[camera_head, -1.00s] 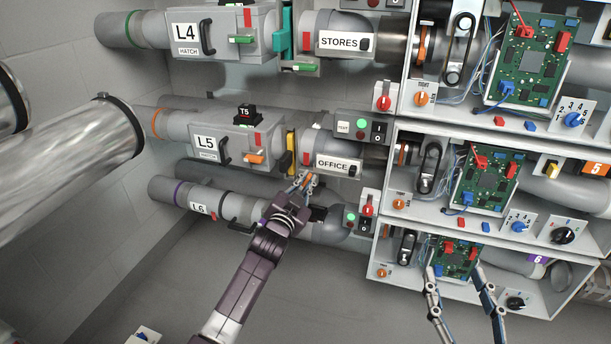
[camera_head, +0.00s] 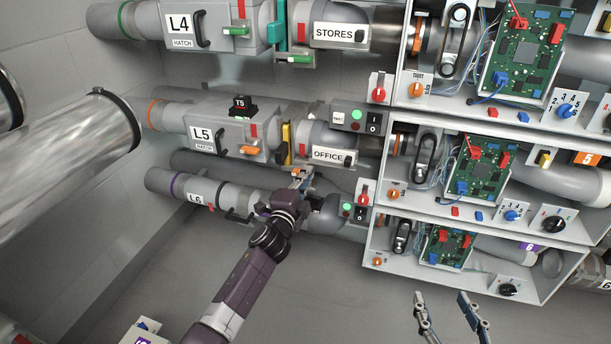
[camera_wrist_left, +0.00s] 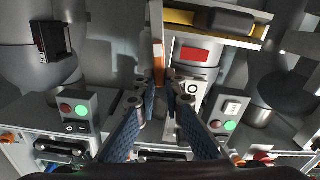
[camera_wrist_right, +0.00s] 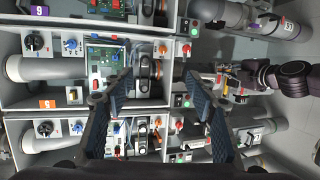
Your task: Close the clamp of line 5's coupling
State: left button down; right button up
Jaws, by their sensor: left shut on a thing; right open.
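Line 5's pipe, with the L5 hatch (camera_head: 203,140), runs to the OFFICE section (camera_head: 327,155). The coupling between them holds a yellow plate (camera_head: 287,143), also at the top of the left wrist view (camera_wrist_left: 190,16). My left gripper (camera_head: 302,179) is just below this coupling. In the left wrist view its fingertips (camera_wrist_left: 166,80) are shut on the orange clamp lever (camera_wrist_left: 158,56), beside a red mark (camera_wrist_left: 195,54). The lever's hinge and latch are not clear. My right gripper (camera_head: 441,296) is open and empty, low at the right; its fingers (camera_wrist_right: 157,78) are spread.
Line 4's pipe (camera_head: 130,20) is above and line 6's pipe (camera_head: 180,186) below. A switch box with a green light (camera_head: 356,115) sits right of the coupling. Shelves with circuit boards (camera_head: 475,172) fill the right side. Open floor lies below.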

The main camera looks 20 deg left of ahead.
pick_arm(q)
jog(key=shift+f+m, duration=0.3)
jog(key=shift+m, duration=0.8)
pick_arm(e)
jog(key=shift+w+a+r+t, duration=0.1)
jog(key=shift+r+t, duration=0.1)
jog(key=shift+r, duration=0.2)
jog(key=shift+w+a+r+t, duration=0.1)
jog(key=shift+r+t, duration=0.1)
jog(key=shift+r, duration=0.2)
pick_arm(q)
jog(key=c, duration=2)
grip_release()
pick_arm(e)
jog(key=shift+w, duration=0.1)
pick_arm(q)
jog(key=s, duration=1.2)
jog(key=shift+a, duration=0.15)
